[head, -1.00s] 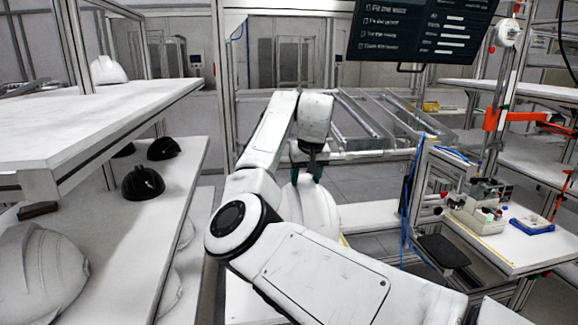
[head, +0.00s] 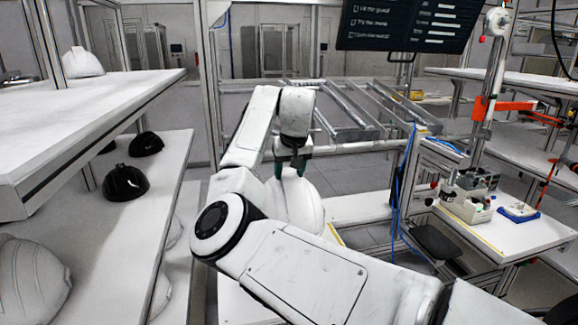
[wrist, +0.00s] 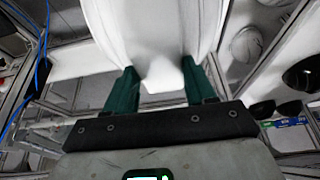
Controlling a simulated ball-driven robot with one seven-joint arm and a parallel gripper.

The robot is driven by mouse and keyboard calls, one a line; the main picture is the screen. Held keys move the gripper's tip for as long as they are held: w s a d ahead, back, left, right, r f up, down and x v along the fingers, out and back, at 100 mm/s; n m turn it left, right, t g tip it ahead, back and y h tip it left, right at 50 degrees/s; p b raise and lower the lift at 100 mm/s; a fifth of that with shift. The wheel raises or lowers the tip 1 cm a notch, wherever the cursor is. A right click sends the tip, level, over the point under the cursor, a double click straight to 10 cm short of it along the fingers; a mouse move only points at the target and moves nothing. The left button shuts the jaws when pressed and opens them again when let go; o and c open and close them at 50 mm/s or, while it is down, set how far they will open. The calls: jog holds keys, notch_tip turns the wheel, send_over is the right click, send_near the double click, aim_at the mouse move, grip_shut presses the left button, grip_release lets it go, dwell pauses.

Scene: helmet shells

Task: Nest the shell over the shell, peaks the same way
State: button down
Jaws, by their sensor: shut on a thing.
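My gripper (head: 293,168) is shut on the edge of a white helmet shell (head: 303,205) and holds it in front of me, partly behind my arm. In the wrist view my green fingers (wrist: 162,88) press at either side of the shell's narrow lower end, and its smooth white face (wrist: 155,35) fills the top middle. Another white shell (head: 32,280) sits on the lower left shelf, cut by the picture's edge. A smaller-looking white shell (head: 82,62) stands on the upper left shelf. Which one the task pairs with the held shell, I cannot tell.
Black shells (head: 125,183) (head: 146,144) lie on the lower left shelf (head: 165,195). The upper shelf (head: 90,115) overhangs it. A metal rack (head: 350,120) stands ahead. A workbench (head: 510,240) with small devices is at right, with blue cables (head: 400,190) hanging beside it.

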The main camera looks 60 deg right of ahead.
aim_at(294, 187)
notch_tip(294, 187, down, 11)
jog(key=b, duration=0.2)
jog(key=shift+r, duration=0.15)
dwell(0.6)
jog(key=shift+f+b, duration=0.45)
jog(key=shift+f, duration=1.35)
dwell(0.6)
jog(key=shift+c, duration=1.5)
grip_release()
jog(key=b+v, duration=0.1)
jog(key=v, duration=0.9)
jog(key=shift+s+a+r, duration=0.1)
jog(key=shift+s+r, duration=0.05)
jog(key=shift+r, duration=0.2)
